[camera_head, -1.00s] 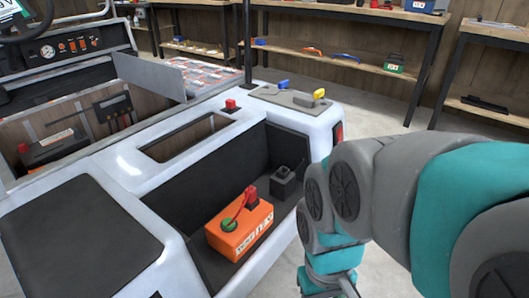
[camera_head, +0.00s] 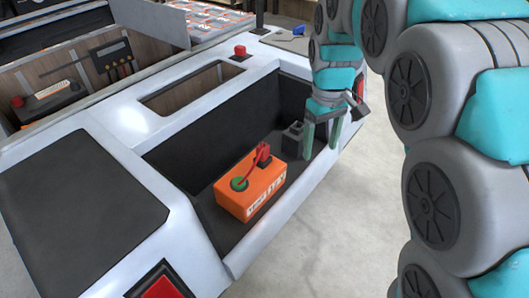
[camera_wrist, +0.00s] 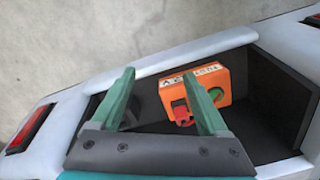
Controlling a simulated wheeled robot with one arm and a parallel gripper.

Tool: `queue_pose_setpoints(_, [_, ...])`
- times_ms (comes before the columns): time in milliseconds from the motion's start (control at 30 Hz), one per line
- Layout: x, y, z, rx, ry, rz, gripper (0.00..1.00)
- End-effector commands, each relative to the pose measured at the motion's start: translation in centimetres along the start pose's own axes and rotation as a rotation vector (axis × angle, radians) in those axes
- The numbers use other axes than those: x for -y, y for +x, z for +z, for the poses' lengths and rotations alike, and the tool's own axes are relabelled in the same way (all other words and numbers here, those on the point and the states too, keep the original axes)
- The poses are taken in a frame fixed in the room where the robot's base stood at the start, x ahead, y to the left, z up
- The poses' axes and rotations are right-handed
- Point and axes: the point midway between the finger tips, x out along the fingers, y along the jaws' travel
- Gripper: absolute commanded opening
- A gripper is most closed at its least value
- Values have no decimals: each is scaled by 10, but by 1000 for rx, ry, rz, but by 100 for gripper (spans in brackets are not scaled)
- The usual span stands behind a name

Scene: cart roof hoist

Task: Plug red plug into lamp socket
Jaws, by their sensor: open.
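The red plug (camera_head: 263,154) sits on top of the orange box (camera_head: 262,196) inside the cart's open rear compartment. A red cable runs from it to a round green cap (camera_head: 239,184) on the same box. A small dark grey block (camera_head: 292,138), possibly the lamp socket, stands behind the box. My gripper (camera_head: 321,150) points down over the compartment's right end, right of the box, open and empty. In the wrist view, the green fingers (camera_wrist: 158,73) are spread apart. The orange box (camera_wrist: 212,82) and the red plug (camera_wrist: 180,113) show beside and behind the right finger.
The white compartment rim (camera_head: 268,240) surrounds the dark recess. A red button (camera_head: 240,51) is on the cart top. A dark flat panel (camera_head: 75,215) lies to the left, and a red tail light (camera_head: 160,286) is at the front corner. Concrete floor is clear to the right.

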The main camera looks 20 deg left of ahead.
Motion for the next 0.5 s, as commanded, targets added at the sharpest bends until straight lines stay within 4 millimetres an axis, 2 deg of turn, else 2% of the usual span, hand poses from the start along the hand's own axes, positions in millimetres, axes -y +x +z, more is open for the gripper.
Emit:
queue_pose_setpoints(33, [6,8,-26,-4,-58,4,78])
queue_pose_setpoints(200, [32,20,-93,-24,-236,9,78])
queue_pose_setpoints(300, [48,28,-123,-33,-320,12,78])
queue_pose_setpoints(400, [61,33,-143,-41,-380,14,78])
queue_pose_setpoints(500, [68,36,-154,-46,-416,15,78])
